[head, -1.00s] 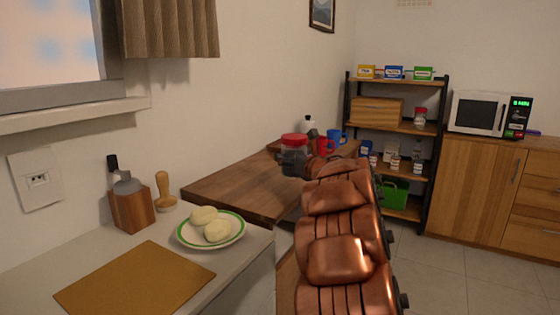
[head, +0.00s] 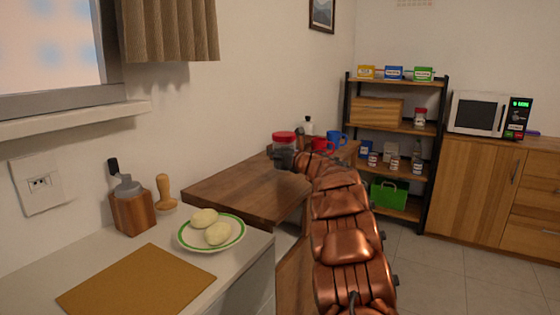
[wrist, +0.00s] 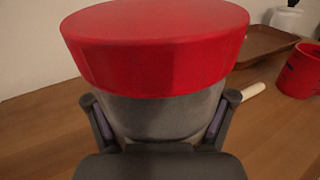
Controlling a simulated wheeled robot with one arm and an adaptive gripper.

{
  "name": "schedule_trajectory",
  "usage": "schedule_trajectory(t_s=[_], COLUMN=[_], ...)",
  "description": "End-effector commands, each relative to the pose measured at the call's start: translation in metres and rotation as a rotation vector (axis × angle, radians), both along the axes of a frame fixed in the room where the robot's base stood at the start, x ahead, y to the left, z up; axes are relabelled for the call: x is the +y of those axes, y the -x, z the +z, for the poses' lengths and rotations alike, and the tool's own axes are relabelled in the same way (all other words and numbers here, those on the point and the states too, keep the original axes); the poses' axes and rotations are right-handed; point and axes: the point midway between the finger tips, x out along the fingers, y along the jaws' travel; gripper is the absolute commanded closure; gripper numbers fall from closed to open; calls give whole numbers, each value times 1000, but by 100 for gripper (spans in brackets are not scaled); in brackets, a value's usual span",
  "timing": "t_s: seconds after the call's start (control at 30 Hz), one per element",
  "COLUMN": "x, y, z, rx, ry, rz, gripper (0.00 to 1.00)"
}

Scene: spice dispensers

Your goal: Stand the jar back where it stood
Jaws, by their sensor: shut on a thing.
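The jar (head: 284,140) has a red lid and a greyish body. My gripper (head: 282,158) is shut on the jar's body, below the lid, over the wooden table. In the wrist view the jar's red lid (wrist: 155,45) fills the upper middle, and my gripper's fingers (wrist: 160,120) clasp both sides of the body. The jar looks upright. Its base is hidden, so I cannot tell whether it touches the table.
The wooden table (head: 230,192) has bare room at its near left. A red mug (head: 322,145), a blue mug (head: 337,138), a white-topped pot (head: 308,127) and a brown tray (wrist: 262,42) stand beyond the jar. A plate (head: 184,240) is on the near counter.

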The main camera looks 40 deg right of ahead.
Motion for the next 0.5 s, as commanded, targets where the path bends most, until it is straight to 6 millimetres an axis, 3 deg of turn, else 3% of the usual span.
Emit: schedule_trajectory(t_s=[0.13, 0.33, 0.5], x=[-1, 0, 0], y=[-2, -2, -2], z=[-3, -28, -35], rx=[-2, 0, -1], ry=[0, -2, 0], rz=[0, 1, 1], gripper=[82, 82, 82])
